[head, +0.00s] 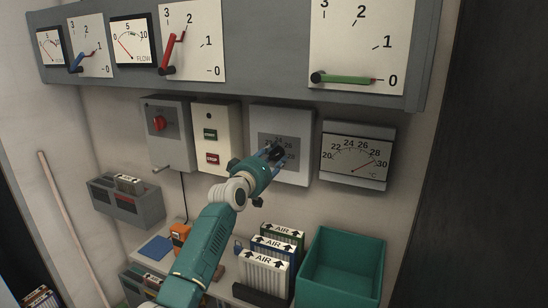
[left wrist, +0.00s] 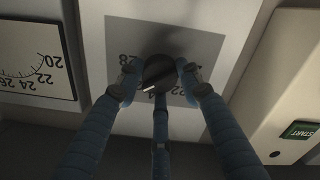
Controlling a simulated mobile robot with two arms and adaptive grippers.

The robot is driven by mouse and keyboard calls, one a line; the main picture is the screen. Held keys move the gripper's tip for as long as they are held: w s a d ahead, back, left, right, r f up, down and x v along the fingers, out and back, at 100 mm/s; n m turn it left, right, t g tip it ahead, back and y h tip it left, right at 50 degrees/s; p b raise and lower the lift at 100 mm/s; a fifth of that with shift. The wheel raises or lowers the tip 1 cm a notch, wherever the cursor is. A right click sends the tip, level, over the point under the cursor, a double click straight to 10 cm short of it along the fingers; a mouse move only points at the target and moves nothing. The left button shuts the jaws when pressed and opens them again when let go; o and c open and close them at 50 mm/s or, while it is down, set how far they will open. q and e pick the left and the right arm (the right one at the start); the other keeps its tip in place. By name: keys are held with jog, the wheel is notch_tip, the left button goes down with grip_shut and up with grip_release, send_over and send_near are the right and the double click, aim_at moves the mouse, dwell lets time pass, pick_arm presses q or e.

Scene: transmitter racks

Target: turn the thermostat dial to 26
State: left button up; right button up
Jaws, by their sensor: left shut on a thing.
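The thermostat is a light grey wall box (head: 268,117) with a darker grey scale plate, right of the START/STOP box. Its black round dial (left wrist: 162,70) shows in the left wrist view with a short white mark at its lower left edge. That view is upside down; 28 is readable left of the dial and part of a number below right, other numbers are covered. My left gripper (head: 273,154) is at the dial, its blue fingers (left wrist: 160,76) shut around it from both sides, a third finger below. In the head view the gripper hides much of the dial. My right gripper is out of view.
A thermometer gauge (head: 357,153) hangs just right of the thermostat, needle near 30. The START/STOP box (head: 214,126) is close on the left. Below are several AIR filters (head: 264,274) and a teal bin (head: 341,268). Levers line the panel above, including a green one (head: 345,79).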

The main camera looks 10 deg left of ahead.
pick_arm(q)
jog(key=shift+a+r, duration=0.2)
jog(key=shift+r, duration=0.45)
jog(key=o, duration=0.9)
jog(key=shift+c, duration=0.2)
jog(key=shift+o, duration=1.3)
jog(key=shift+f, duration=0.4)
jog(key=shift+s+f, duration=0.1)
jog(key=shift+s, duration=0.15)
jog(key=s+a, duration=0.2)
jog(key=s, duration=0.9)
jog(key=shift+s+a, duration=0.15)
jog(key=shift+a, duration=0.1)
